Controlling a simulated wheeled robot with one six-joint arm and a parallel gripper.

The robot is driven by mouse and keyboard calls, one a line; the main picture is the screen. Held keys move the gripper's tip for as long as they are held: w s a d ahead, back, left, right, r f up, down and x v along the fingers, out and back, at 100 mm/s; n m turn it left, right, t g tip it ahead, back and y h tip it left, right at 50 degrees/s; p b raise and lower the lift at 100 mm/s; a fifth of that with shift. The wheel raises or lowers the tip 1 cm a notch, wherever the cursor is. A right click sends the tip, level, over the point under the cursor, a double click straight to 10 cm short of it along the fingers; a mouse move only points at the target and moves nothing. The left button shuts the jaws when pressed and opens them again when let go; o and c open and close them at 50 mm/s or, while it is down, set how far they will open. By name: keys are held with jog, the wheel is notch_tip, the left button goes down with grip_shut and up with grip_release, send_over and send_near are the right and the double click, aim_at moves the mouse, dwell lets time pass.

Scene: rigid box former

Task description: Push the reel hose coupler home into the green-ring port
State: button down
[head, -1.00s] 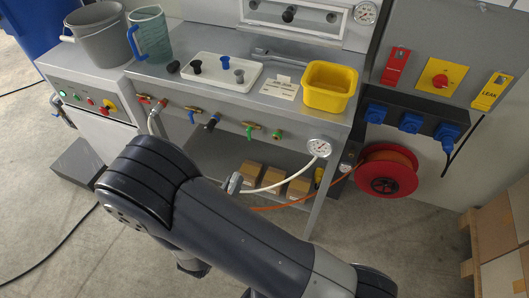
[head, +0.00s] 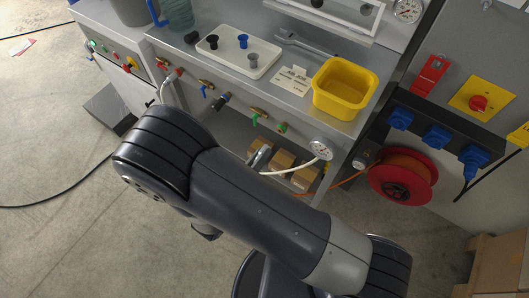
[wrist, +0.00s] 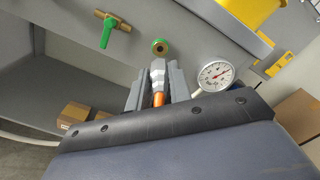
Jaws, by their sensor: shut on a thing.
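The green-ring port (wrist: 159,46) is on the bench's front panel, straight ahead of my gripper in the wrist view; it shows in the head view (head: 282,128) too. My gripper (wrist: 155,78) is shut on the reel hose coupler (wrist: 157,70), a silver piece with the orange hose (wrist: 159,99) behind it. The coupler points at the port, and a small gap shows between them. In the head view my gripper (head: 260,157) is just below and left of the port; the coupler is hard to make out there.
A green-handled valve (wrist: 107,30) is left of the port, and a pressure gauge (wrist: 215,75) is close on the right. A white hose (head: 292,170) runs under the gauge. The red hose reel (head: 403,177) is at right. Cardboard boxes (head: 282,161) sit on the lower shelf.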

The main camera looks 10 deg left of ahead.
jog(key=shift+x, duration=2.55)
jog(key=shift+w+d, duration=0.2)
jog(key=shift+w, duration=0.15)
jog(key=c, duration=1.2)
grip_release()
jog(key=v, duration=0.8)
jog(key=x, duration=0.6)
